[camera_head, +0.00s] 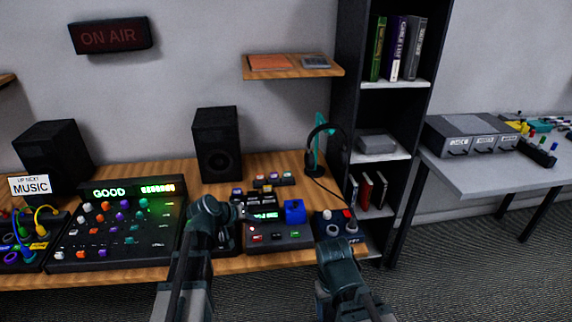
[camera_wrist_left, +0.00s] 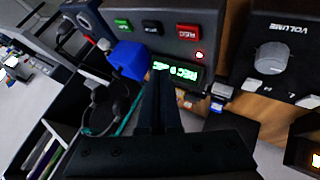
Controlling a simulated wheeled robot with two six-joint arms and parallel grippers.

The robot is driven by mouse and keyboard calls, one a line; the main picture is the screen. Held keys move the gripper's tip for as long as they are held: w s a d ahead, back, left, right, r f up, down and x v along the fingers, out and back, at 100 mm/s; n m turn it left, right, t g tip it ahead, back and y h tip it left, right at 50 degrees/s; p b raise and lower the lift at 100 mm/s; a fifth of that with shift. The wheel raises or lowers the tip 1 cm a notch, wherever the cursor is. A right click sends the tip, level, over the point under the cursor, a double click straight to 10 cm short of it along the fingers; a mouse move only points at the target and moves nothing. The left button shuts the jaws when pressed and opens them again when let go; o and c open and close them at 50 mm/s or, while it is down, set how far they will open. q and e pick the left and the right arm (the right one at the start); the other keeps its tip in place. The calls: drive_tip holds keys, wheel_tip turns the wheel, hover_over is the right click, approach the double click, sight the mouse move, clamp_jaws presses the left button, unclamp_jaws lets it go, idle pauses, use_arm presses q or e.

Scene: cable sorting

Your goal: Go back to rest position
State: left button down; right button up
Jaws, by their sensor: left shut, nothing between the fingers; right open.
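In the head view my left gripper (camera_head: 246,214) reaches over the wooden desk toward the grey recorder box (camera_head: 290,241). Its fingers are shut and empty. In the left wrist view the closed fingers (camera_wrist_left: 160,80) point at the box's green-lit display (camera_wrist_left: 177,72); I cannot tell whether they touch it. The box carries red, black and green buttons and a blue block (camera_head: 294,211). My right gripper (camera_head: 334,248) is at the desk's front edge, just in front of a small dark panel with knobs (camera_head: 336,226). It is open, and its fingertips are hard to make out.
A mixing console (camera_head: 118,232) lies left of my left arm. Two black speakers (camera_head: 217,146) and a headphone stand (camera_head: 319,143) stand behind. A shelf unit (camera_head: 346,95) rises at the right, before a grey table (camera_head: 470,172). Carpet (camera_head: 470,270) at the lower right is clear.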

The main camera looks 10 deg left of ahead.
use_arm(q)
drive_tip(key=s+d+m+g+y+p, duration=0.1)
drive_tip(key=s+d+m+g+p, duration=0.35)
drive_tip(key=s+d, duration=0.6)
drive_tip(key=s+d+m+g+y+p, duration=0.2)
drive_tip(key=s+y, duration=0.3)
drive_tip(key=s, duration=0.7)
drive_tip(key=shift+s+d+r+g+p, duration=0.3)
drive_tip(key=shift+d+g, duration=0.3)
drive_tip(key=shift+g, duration=0.25)
drive_tip(key=shift+w, duration=0.1)
